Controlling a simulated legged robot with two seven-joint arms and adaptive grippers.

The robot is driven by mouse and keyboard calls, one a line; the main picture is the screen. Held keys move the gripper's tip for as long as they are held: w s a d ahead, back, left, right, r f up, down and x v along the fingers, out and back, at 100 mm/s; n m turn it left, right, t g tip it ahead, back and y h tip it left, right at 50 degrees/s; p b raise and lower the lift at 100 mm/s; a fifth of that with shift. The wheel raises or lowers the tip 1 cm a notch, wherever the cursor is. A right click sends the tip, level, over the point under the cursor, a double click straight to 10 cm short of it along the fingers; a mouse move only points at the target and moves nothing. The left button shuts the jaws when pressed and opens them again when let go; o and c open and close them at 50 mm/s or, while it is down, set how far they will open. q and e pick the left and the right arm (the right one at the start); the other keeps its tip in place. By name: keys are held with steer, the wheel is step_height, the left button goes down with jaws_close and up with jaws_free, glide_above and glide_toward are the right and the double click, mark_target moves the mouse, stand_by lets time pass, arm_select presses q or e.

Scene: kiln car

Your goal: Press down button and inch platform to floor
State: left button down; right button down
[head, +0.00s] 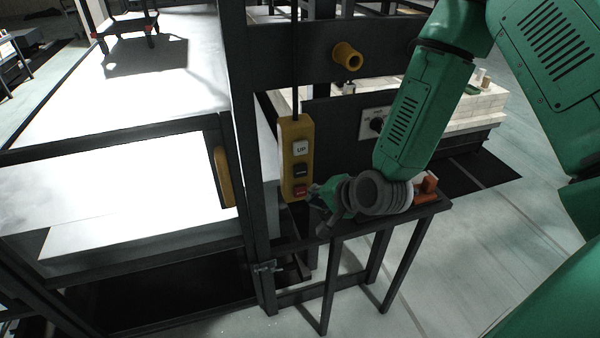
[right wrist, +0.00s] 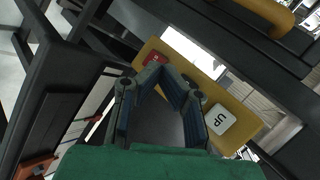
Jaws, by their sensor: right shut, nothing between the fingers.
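A yellow control pendant (head: 289,130) hangs on a black cable beside a dark post. It carries a white UP button (head: 300,148), a black button (head: 300,170) and a red button (head: 300,190). My right gripper (head: 316,191) is shut and empty at the pendant's lower right. In the right wrist view the fingertips (right wrist: 168,72) lie over the pendant face between the red button (right wrist: 154,58) and the UP button (right wrist: 221,119). They hide the black button; I cannot tell if they touch it. A broad pale surface (head: 130,75), possibly the platform, lies left. My left gripper is out of view.
A dark-framed gate with a yellow handle (head: 222,176) stands left of the post. A small dark table (head: 433,207) with orange pieces (head: 428,189) is under my right wrist. A rotary switch panel (head: 376,124) and pale stacked blocks (head: 470,108) are behind. Floor at right is clear.

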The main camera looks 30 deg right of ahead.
mark_target(300, 170)
steer(key=w, duration=0.2)
steer(key=w+d, duration=0.1)
steer(key=w, duration=0.3)
steer(key=shift+d, duration=0.4)
steer(key=shift+w, duration=0.2)
stand_by(0.9)
steer(key=shift+w, duration=0.2)
